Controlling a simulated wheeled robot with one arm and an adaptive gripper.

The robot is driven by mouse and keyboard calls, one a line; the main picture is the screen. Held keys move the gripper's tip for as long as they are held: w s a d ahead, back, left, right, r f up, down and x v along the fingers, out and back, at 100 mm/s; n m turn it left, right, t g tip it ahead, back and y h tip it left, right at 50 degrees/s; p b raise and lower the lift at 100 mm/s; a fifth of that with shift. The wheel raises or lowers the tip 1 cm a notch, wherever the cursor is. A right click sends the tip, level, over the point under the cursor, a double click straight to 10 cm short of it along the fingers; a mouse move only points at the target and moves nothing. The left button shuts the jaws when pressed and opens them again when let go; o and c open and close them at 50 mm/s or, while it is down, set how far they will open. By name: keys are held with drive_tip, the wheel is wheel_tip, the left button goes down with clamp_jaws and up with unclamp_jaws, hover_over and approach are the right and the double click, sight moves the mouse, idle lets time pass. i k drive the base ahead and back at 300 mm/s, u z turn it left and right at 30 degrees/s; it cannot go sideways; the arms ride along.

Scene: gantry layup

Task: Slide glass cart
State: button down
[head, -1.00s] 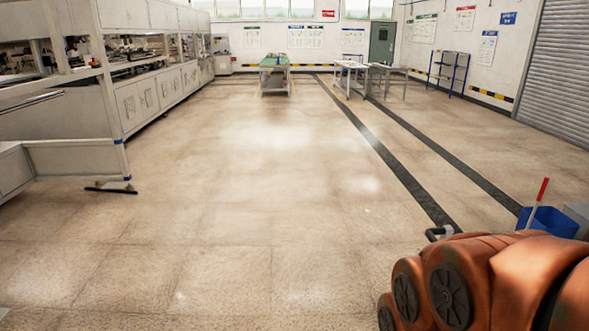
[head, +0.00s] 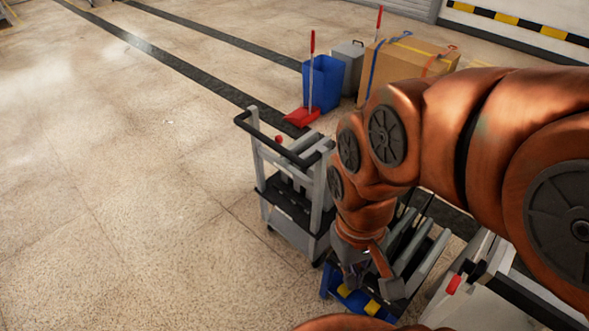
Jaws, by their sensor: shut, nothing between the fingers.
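My orange arm reaches down at the right of the head view, and my gripper (head: 368,284) is at its lower end, shut and holding nothing. It hangs over a low rack-like cart (head: 428,262) with slanted grey bars and a blue base with yellow pieces. The arm hides much of this cart, and no glass can be made out on it. I cannot tell whether the gripper touches it. Just left stands a grey trolley (head: 296,232) with a black push handle and dark shelves. Which of the two is the glass cart is not clear.
Behind the trolley are a blue bin (head: 325,83), a red dustpan (head: 302,116) with a long handle and a strapped cardboard box (head: 405,62). A pale unit with a red handle (head: 454,285) is at lower right. The floor at left is clear.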

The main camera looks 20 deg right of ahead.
sight(304, 215)
drive_tip(key=z, duration=0.1)
drive_tip(key=k, duration=0.25)
drive_tip(key=u, duration=1.65)
drive_tip(key=i, duration=0.5)
drive_tip(key=z, duration=0.1)
